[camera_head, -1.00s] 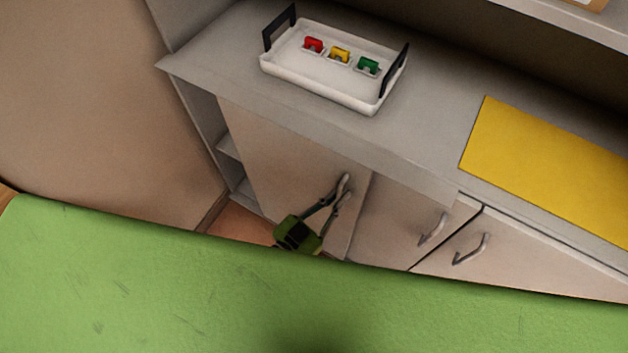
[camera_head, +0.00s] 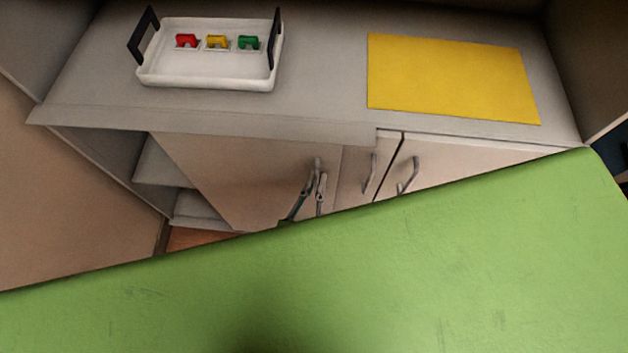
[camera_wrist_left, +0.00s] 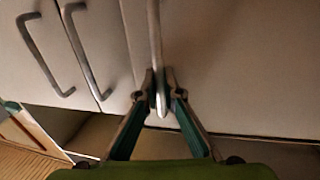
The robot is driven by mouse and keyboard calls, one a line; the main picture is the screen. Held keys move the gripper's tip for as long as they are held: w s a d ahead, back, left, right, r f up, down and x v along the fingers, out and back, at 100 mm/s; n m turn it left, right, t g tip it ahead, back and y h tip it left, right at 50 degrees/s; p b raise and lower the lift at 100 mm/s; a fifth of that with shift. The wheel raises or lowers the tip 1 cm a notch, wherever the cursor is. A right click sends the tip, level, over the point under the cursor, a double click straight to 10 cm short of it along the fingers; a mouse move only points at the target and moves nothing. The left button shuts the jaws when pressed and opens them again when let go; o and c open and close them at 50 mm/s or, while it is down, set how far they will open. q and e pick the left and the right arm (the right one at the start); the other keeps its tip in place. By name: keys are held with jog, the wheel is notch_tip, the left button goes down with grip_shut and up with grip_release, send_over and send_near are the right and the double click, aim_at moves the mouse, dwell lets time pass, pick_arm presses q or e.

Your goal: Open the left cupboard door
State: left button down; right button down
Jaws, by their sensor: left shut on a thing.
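The left cupboard door (camera_head: 235,170) is a pale beige panel under the counter, with a grey bar handle (camera_head: 318,164) near its right edge. In the left wrist view the fingers (camera_wrist_left: 160,88) pinch the end part of the handle (camera_wrist_left: 155,40). The bottom of the door is hidden in the head view. My right gripper is not in view.
Two more handles (camera_head: 370,174) (camera_head: 407,174) are close to the right. Open shelves (camera_head: 165,165) lie left of the door. On the counter (camera_head: 320,85) stand a white tray (camera_head: 205,75) with red, yellow and green pieces and a yellow mat (camera_head: 450,80). A beige wall panel (camera_head: 70,200) bounds the left.

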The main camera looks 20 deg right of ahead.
pick_arm(q)
jog(key=c, duration=2.5)
grip_release()
jog(key=v, duration=1.2)
jog(key=shift+f, duration=0.1)
